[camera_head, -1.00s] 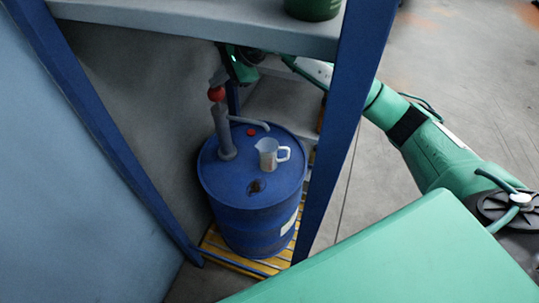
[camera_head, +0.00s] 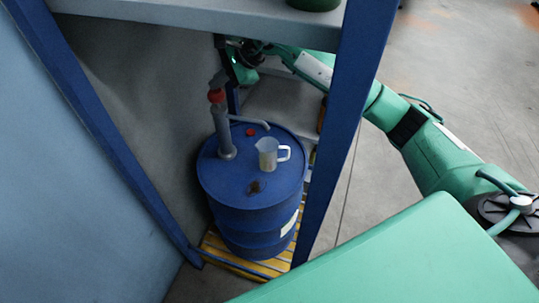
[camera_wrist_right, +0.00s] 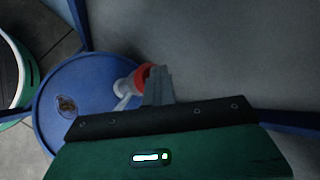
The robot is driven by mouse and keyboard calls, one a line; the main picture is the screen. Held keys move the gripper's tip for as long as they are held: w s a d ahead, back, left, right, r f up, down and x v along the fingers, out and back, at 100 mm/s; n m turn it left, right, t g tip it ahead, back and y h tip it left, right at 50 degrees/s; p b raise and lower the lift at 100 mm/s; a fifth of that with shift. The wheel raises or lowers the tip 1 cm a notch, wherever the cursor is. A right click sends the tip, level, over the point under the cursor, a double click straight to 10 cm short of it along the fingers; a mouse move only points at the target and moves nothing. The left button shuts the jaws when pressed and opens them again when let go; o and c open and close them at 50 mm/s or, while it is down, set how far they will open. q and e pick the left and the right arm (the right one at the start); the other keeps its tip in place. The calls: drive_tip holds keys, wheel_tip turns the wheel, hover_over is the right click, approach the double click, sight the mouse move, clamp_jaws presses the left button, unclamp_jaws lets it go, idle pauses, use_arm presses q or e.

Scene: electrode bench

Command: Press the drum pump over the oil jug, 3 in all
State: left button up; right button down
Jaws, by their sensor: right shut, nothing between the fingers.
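The grey drum pump (camera_head: 225,136) stands upright on the blue drum (camera_head: 222,180), with a red collar (camera_head: 216,96) near its top and a spout pointing right. The clear oil jug (camera_head: 267,155) stands on the drum lid below the spout end, handle to the right; its fill level is hard to tell. My right gripper (camera_head: 222,72) is at the pump's top, partly hidden by the shelf. In the right wrist view its shut, empty fingers (camera_wrist_right: 160,86) overlap the pump's red collar (camera_wrist_right: 141,76); contact is unclear. The left gripper is out of view.
A grey shelf (camera_head: 200,28) on blue posts (camera_head: 345,110) overhangs the drum, and my right arm reaches in behind the right post. The drum stands on a yellow slatted pallet (camera_head: 222,255). A grey wall is close on the left; open floor lies right.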

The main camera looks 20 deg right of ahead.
drive_tip(key=shift+f+b, duration=0.55)
drive_tip(key=shift+f, duration=0.5)
drive_tip(key=shift+r, duration=0.1)
drive_tip(key=shift+d+r+p, duration=0.1)
drive_tip(key=shift+r+p, duration=0.5)
drive_tip(key=shift+r, duration=0.85)
drive_tip(key=shift+w+r+p, duration=0.1)
drive_tip(key=shift+r+p, duration=1.35)
drive_tip(key=shift+r, duration=1.55)
